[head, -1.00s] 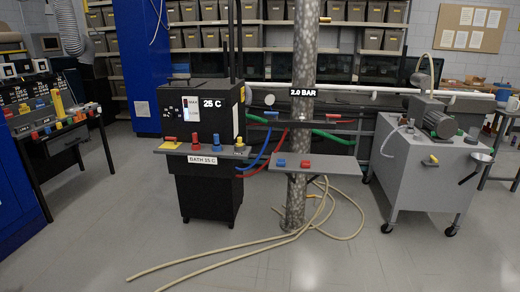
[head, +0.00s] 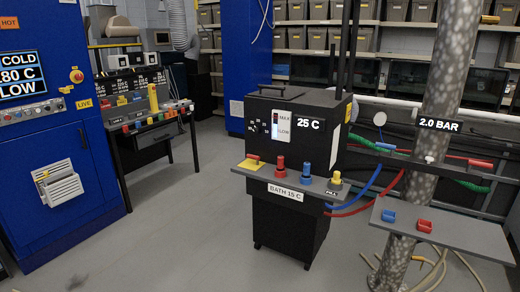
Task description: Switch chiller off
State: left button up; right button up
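A black unit (head: 301,110) that looks like the chiller stands right of centre, with a "25 C" display (head: 309,125) and a level gauge marked MAX and LOW (head: 277,126). A round dial (head: 254,127) is left of the gauge. Its grey front shelf (head: 300,187) carries a red handle on a yellow plate (head: 249,165), a red knob (head: 280,163), a blue knob (head: 307,172) and a yellow-and-black knob (head: 336,179). A label reading "BATH 15 C" (head: 285,192) hangs below. I cannot tell the switch positions. Neither gripper is in view.
A blue cabinet (head: 70,180) with a "COLD" display stands left, beside a control bench (head: 150,122). A mottled column (head: 438,90) and a grey shelf with blue and red clips (head: 445,229) stand right. Hoses lie at the column's foot. The floor (head: 190,225) before the black unit is clear.

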aim_at(258, 158)
jog(key=i+j+z, duration=0.15)
jog(key=i+j, duration=0.85)
jog(key=i+j+z, duration=0.1)
jog(key=j, duration=0.2)
jog(key=i+j+z, duration=0.2)
jog(key=j, duration=0.4)
jog(key=i+j+u, duration=0.2)
jog(key=i, duration=0.35)
jog(key=i+j+u, duration=0.2)
jog(key=i, duration=0.35)
jog(key=i+j+u, duration=0.15)
jog(key=i, duration=0.4)
